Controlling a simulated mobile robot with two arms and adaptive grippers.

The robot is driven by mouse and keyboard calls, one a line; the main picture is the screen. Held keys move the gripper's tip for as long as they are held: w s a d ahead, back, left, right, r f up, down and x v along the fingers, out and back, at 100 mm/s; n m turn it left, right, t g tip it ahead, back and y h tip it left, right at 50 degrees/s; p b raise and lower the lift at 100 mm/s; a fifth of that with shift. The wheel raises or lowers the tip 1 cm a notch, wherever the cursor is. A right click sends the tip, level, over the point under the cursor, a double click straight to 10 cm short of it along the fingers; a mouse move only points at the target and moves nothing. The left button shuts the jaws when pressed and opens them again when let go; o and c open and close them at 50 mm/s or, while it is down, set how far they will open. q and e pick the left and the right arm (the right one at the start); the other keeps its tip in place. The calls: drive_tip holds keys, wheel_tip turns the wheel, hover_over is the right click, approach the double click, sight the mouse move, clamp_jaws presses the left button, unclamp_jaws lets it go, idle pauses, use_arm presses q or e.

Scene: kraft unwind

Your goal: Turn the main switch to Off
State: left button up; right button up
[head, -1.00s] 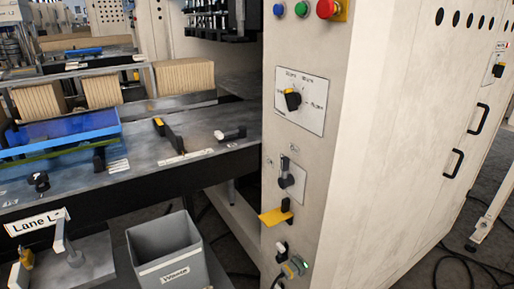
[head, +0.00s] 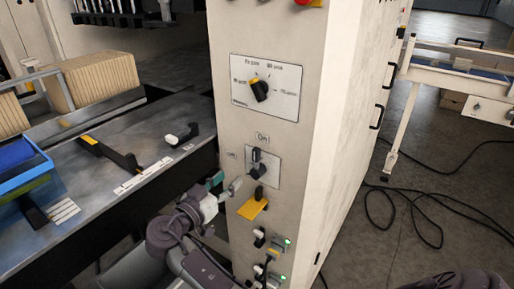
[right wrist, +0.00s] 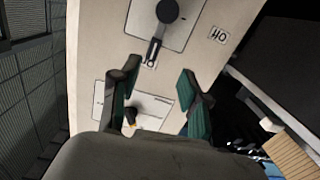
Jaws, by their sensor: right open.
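The main switch (head: 256,168) is a black rotary handle on a light plate on the front of the beige cabinet. Its handle points up, toward the "On" label (head: 262,138); a small label (head: 231,154), too small to read here, sits left of the plate. My right gripper (head: 225,184) is open and empty, just left of and slightly below the switch. In the right wrist view the scene is upside down: the handle (right wrist: 154,50) shows ahead of and between the open fingers (right wrist: 158,76), with an "Off" label (right wrist: 218,34) beside it. My left gripper is not in view.
A selector knob (head: 259,90) on a white plate sits above the switch. A yellow bracket (head: 252,208) with a black knob protrudes just below it. Small switches (head: 260,238) are lower down. A steel bench (head: 110,185) is at left; cables (head: 400,205) lie on the floor at right.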

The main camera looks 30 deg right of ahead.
sight(254, 151)
drive_tip(key=shift+m+g+h, duration=0.3)
drive_tip(key=shift+m, duration=0.3)
drive_tip(key=r+p+x, duration=0.1)
drive_tip(key=x, duration=0.3)
drive_tip(key=p+x, duration=0.2)
drive_tip(key=x, duration=0.2)
drive_tip(key=r+p+x, duration=0.1)
drive_tip(key=p+x, duration=0.1)
drive_tip(key=x, duration=0.2)
drive_tip(key=shift+d+r, duration=0.2)
drive_tip(key=shift+r, duration=0.1)
drive_tip(key=shift+w+d+f, duration=0.1)
drive_tip(key=shift+w+d, duration=0.1)
drive_tip(key=shift+d, duration=0.35)
clamp_jaws()
